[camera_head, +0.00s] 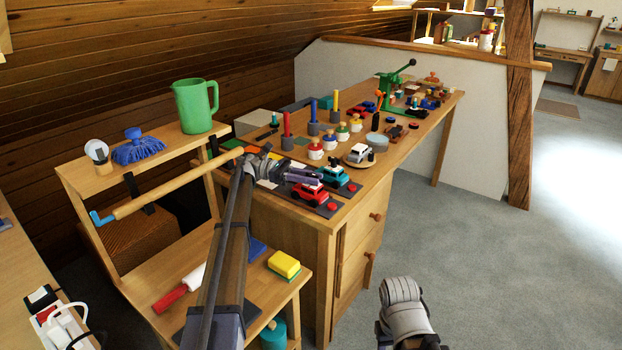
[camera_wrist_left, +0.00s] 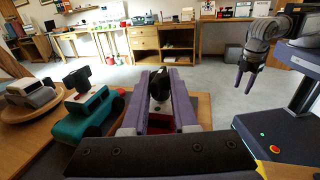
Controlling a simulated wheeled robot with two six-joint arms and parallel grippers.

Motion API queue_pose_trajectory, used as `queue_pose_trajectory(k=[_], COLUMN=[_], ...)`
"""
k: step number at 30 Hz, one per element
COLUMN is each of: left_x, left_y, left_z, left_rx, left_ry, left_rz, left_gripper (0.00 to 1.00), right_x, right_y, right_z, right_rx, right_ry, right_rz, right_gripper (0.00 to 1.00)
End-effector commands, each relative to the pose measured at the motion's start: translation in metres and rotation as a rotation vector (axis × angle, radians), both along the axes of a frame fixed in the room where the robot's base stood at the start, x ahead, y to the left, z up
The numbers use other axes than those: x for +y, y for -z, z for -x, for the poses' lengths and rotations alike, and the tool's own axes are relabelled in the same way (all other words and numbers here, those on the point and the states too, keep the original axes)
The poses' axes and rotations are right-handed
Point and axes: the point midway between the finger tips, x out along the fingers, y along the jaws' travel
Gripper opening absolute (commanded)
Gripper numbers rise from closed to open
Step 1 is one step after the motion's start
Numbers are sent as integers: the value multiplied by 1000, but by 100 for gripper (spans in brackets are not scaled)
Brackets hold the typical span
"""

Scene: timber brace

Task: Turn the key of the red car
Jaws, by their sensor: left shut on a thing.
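The red car (camera_head: 309,194) sits on a dark base near the front corner of the wooden workbench, with a red button beside it. My left gripper (camera_head: 318,177) is over the car. In the left wrist view its purple fingers (camera_wrist_left: 162,88) are shut on the car's dark key (camera_wrist_left: 159,86), with part of the red body (camera_wrist_left: 159,122) showing below between them. The fingers hide part of the key. My right gripper (camera_wrist_left: 244,80) hangs away from the bench over the floor in the left wrist view, its fingers apart and empty.
A teal car (camera_head: 337,176) with a dark key stands close beside the red car. A white car (camera_head: 358,153) sits on a round wooden plate beyond it. Colored pegs and several knobbed jars stand behind. A green jug (camera_head: 195,106) is on the left shelf. The floor at right is clear.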

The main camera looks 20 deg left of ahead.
Motion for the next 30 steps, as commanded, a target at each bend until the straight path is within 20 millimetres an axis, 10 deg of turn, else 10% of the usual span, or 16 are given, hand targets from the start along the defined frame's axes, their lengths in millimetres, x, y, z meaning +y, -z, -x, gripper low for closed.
queue_pose_trajectory(k=[10,11,18,30], left_x=[-2,-2,-1,-2], left_y=[0,0,0,0], left_z=[-1,-1,-1,-2], left_rx=[0,0,0,0], left_ry=[1,1,1,1], left_rz=[1,1,0,0], left_gripper=[0,30,56,56], right_x=[0,0,0,0], right_y=[0,0,0,0], right_z=[0,0,0,0], right_rx=[0,0,0,0], right_ry=[0,0,0,0], right_rz=[0,0,0,0], right_gripper=[50,50,50,50])
